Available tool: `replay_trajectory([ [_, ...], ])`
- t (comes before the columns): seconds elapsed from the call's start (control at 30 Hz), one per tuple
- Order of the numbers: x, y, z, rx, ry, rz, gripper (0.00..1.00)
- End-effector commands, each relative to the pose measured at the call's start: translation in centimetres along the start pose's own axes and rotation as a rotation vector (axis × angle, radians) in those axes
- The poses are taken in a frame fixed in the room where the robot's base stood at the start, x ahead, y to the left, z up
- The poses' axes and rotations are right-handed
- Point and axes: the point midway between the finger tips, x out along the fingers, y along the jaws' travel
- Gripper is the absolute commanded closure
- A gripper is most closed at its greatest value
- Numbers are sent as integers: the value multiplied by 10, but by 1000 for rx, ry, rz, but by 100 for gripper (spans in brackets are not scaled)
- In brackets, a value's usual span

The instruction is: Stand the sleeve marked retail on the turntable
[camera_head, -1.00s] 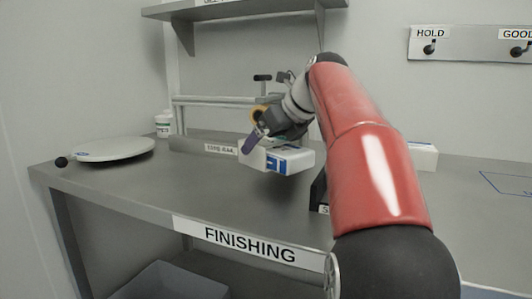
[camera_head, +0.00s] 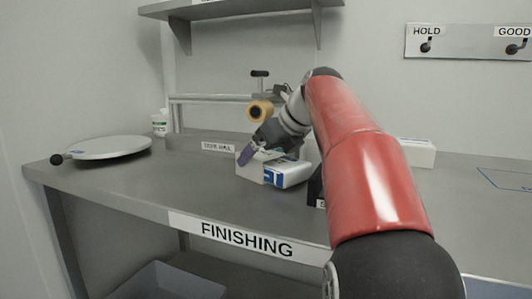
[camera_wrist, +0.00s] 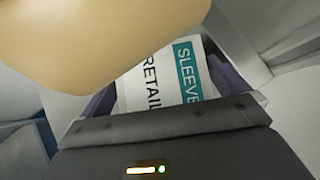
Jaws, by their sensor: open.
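In the wrist view the label shows between the fingers (camera_wrist: 165,90). I cannot tell whether they touch it, and its lower part is hidden. The turntable (camera_head: 108,147), a pale round disc, stands empty at the far left of the bench.
A tan roll (camera_head: 260,110) stands behind my gripper, and a tan shape covers the wrist view's upper left. A white tub (camera_head: 160,123) stands behind the turntable. A black knob (camera_head: 57,159) sits at its left. Bare bench lies between turntable and sleeve.

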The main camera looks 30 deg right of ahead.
Motion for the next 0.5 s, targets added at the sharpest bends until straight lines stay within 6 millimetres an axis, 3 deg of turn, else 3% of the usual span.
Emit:
replay_trajectory([
  [0.17,-26,0,2,-1,-2,-4,0],
  [0.5,-97,0,2,0,-1,-3,0],
])
